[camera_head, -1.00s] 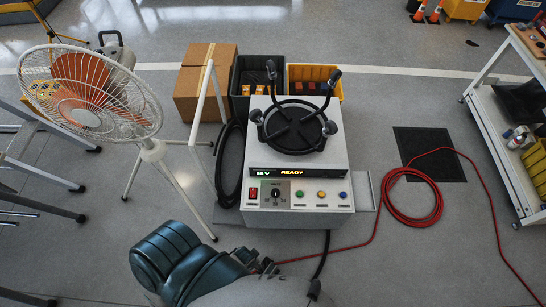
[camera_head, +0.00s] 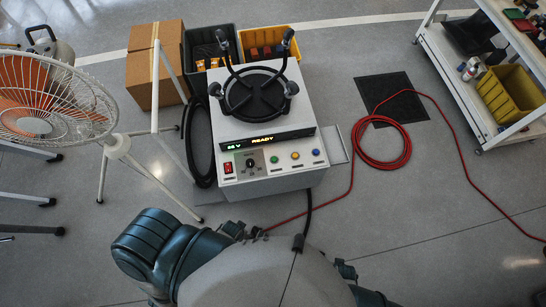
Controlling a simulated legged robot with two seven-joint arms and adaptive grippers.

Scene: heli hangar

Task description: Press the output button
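The white power unit (camera_head: 268,166) stands on the floor at the picture's middle. Its dark display (camera_head: 264,139) reads "READY" in orange, with a green figure at its left. Its sloped front panel holds a red switch (camera_head: 228,168), a black knob (camera_head: 250,163), a green button (camera_head: 274,159), a yellow button (camera_head: 295,155) and a blue button (camera_head: 316,152). The labels under the buttons are too small to read. A black round holder with upright arms (camera_head: 254,92) sits on top. Neither gripper shows; parts of my own body fill the bottom.
A white fan (camera_head: 50,100) on a stand is at the left. A cardboard box (camera_head: 155,65), a black crate (camera_head: 208,60) and a yellow crate (camera_head: 268,42) stand behind the unit. A red hose (camera_head: 382,162) coils on the floor at right, near a shelf cart (camera_head: 450,75).

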